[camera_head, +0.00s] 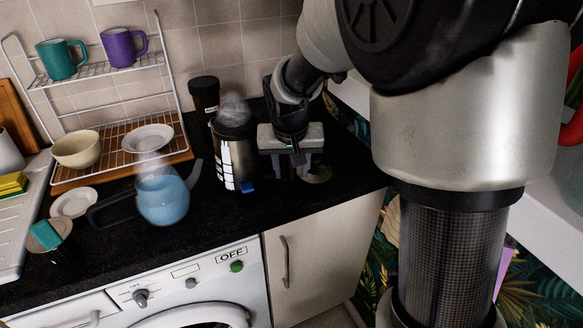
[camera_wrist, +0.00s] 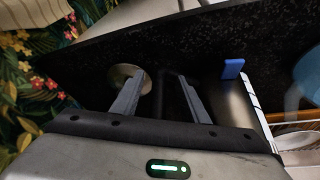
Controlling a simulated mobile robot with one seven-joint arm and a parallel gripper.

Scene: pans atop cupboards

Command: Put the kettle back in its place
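The kettle (camera_head: 236,160), a silver and black steaming jug with a blue switch, stands upright on the black counter left of my gripper (camera_head: 296,168). In the wrist view its silver side (camera_wrist: 232,103) is right of the fingers. A round metallic disc (camera_head: 319,175), perhaps its base, lies on the counter near my gripper; in the wrist view the disc (camera_wrist: 124,75) is by the left finger. My gripper (camera_wrist: 160,76) is open, its fingers apart. A dark shape, possibly the kettle's handle, shows between them; I cannot tell whether they touch it.
A blue steaming glass teapot (camera_head: 163,198) stands left of the kettle. A dark canister (camera_head: 204,95) is behind it. A dish rack (camera_head: 120,150) with bowl and plate is at the back left. The counter's front edge runs above the washing machine (camera_head: 190,290) and a cupboard (camera_head: 325,245).

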